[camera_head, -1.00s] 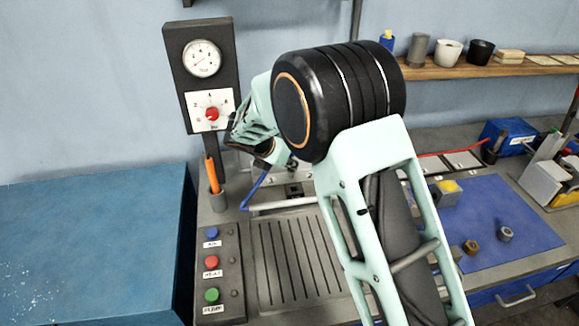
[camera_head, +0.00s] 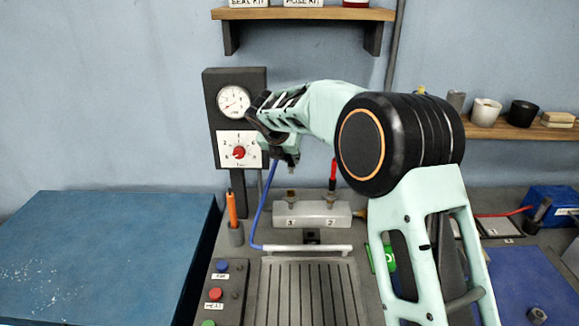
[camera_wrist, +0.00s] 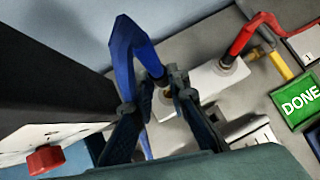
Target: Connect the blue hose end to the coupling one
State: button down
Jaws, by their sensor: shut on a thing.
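My gripper (camera_head: 285,158) is shut on the blue hose end, above and left of the white coupling block (camera_head: 311,214). The blue hose (camera_head: 262,215) runs down from it to a pale bar. In the wrist view the blue hose (camera_wrist: 123,55) arches over to a dark end (camera_wrist: 152,66) between my fingertips (camera_wrist: 151,92). The left coupling (camera_head: 291,195) is a brass fitting on top of the block; the block (camera_wrist: 212,78) also shows beyond the fingers. From the wrist, the fingers partly hide the left coupling. The head view shows the hose end apart from it.
A red hose (camera_head: 333,172) stands on the right coupling. A gauge panel (camera_head: 235,115) with a red knob stands close left of my gripper. A green DONE tag (camera_wrist: 297,102) lies right of the block. The slotted tray (camera_head: 312,290) in front is clear.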

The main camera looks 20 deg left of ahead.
jog(key=shift+f+b, duration=2.9)
jog(key=shift+f+b, duration=0.65)
jog(key=shift+f, duration=1.05)
jog(key=c, duration=1.8)
grip_release()
jog(key=shift+o, duration=0.7)
jog(key=shift+o, duration=1)
jog(key=p+v, duration=0.3)
jog(key=v, duration=0.4)
